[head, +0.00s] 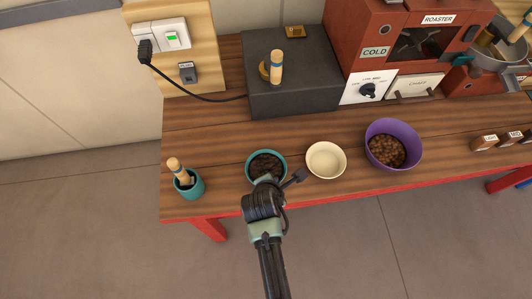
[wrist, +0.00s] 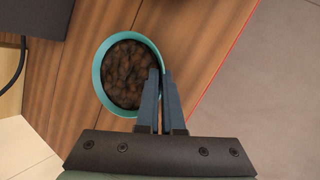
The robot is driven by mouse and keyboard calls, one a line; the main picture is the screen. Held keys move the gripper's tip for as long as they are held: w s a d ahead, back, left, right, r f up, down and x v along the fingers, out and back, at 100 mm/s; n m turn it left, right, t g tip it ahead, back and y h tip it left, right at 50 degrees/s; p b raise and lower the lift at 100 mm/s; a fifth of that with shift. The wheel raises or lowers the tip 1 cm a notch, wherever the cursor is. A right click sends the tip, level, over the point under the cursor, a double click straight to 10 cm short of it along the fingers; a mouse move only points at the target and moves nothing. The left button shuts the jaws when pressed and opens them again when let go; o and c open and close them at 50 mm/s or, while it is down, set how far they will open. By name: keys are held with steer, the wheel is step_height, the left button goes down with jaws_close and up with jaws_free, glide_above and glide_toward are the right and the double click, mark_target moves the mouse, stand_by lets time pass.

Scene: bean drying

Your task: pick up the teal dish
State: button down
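The teal dish (head: 249,167) holds dark brown beans and sits near the front edge of the wooden table, left of a cream bowl. It also shows in the wrist view (wrist: 98,78), with its rim nearest me at the fingertips. My gripper (head: 268,179) reaches in from the front at the dish's near side. In the wrist view my gripper (wrist: 161,73) has its two fingers close together, one inside the dish and one outside, with the rim wall pinched between them. I see no clear gap under the dish.
The cream bowl (head: 326,160) stands close to the right, then a purple bowl (head: 395,126) of brown beans. A teal cup (head: 191,187) with a wooden-handled tool stands left. A dark grey block (head: 290,75) and red roaster (head: 400,25) are behind. The table between cup and dish is clear.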

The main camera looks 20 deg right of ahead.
stand_by(0.4)
step_height(320, 180, up, 10)
steer(key=p, duration=0.1)
stand_by(0.4)
steer(key=shift+r+p, duration=0.15)
steer(key=shift+p, duration=0.15)
